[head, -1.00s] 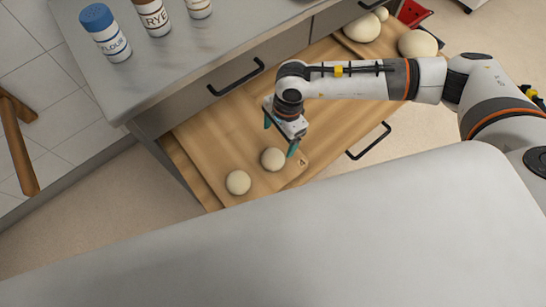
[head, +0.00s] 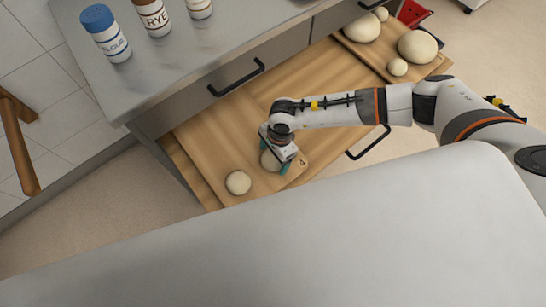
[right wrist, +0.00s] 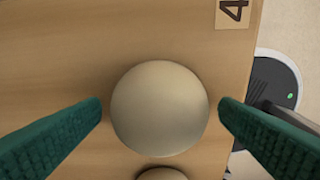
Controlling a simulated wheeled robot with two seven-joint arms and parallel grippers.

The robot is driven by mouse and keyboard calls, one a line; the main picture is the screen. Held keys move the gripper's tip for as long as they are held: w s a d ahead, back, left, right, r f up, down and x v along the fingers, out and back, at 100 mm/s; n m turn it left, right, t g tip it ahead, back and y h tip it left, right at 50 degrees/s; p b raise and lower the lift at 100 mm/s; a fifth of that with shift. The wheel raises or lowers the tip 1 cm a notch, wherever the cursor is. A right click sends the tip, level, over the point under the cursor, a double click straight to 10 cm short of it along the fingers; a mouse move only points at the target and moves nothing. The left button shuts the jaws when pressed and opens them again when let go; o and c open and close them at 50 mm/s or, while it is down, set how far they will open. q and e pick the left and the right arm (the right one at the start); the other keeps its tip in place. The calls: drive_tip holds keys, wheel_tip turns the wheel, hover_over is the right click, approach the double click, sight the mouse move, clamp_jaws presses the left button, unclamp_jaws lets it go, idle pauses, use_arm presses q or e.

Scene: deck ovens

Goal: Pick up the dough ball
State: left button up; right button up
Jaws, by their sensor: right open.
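A pale round dough ball (right wrist: 160,108) sits on the wooden board marked 4. In the right wrist view it lies between the two green fingers of my right gripper (right wrist: 160,115), with a gap on each side. In the head view my right gripper (head: 277,166) is directly over this dough ball (head: 270,161) and hides part of it. My right gripper is open. A second dough ball (head: 238,182) lies to the left on the same board (head: 222,132); its edge shows at the bottom of the right wrist view (right wrist: 162,174). My left gripper does not show.
A second board (head: 440,62) at the upper right holds several dough pieces. The marble counter (head: 150,75) with flour and rye jars stands behind the boards. Black handles (head: 237,78) stick out from the drawer fronts.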

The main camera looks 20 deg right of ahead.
drive_tip(key=c, duration=1)
